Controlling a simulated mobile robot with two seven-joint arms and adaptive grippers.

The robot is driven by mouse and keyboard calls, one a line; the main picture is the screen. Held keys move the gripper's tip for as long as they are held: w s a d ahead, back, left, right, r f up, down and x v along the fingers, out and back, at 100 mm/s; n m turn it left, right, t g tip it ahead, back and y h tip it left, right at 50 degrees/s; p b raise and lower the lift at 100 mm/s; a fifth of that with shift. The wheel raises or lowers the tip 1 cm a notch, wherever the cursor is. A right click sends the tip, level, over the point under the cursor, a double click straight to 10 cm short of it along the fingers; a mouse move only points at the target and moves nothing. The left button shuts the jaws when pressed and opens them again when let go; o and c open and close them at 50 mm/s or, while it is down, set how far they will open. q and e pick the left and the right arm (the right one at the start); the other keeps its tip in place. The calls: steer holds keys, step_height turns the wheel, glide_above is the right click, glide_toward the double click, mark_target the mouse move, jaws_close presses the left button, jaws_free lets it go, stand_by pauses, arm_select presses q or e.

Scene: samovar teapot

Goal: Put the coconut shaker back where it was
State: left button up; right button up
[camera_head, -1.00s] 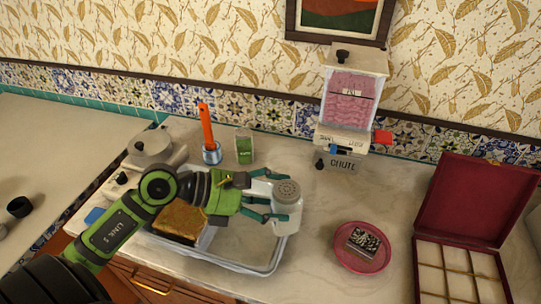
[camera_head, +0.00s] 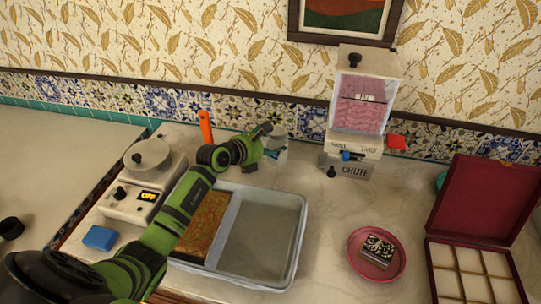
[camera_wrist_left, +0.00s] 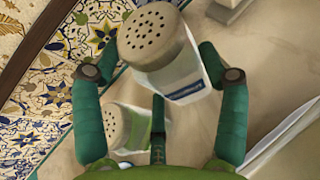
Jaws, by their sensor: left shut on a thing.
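My left gripper (camera_head: 272,147) is shut on the coconut shaker (camera_head: 278,134), near the tiled wall at the back of the counter. In the left wrist view the shaker (camera_wrist_left: 160,40) has a grey-beige perforated lid and a pale body with a blue label. It sits between the teal fingers of the gripper (camera_wrist_left: 160,76), tilted in that picture. A second shaker with a green body (camera_wrist_left: 123,130) stands close beside it. My arm hides that one in the head view. I cannot tell whether the held shaker's base touches the counter.
A tray (camera_head: 298,255) with a brown slab (camera_head: 207,225) lies in front. An orange-handled tool (camera_head: 205,125) stands left, near a white scale (camera_head: 140,200). A pink-filled dispenser (camera_head: 362,105), a pink plate (camera_head: 355,262) and an open red box (camera_head: 485,200) are right. Counter between tray and dispenser is clear.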

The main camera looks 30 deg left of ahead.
arm_select(q)
steer(key=shift+w+f, duration=0.1)
steer(key=shift+f, duration=2.05)
steer(key=shift+f+b, duration=0.15)
steer(key=shift+b, duration=0.15)
steer(key=o, duration=1.3)
steer(key=shift+o, duration=0.2)
steer(key=shift+r, duration=0.2)
steer(key=v, duration=1.2)
steer(key=shift+f, duration=0.1)
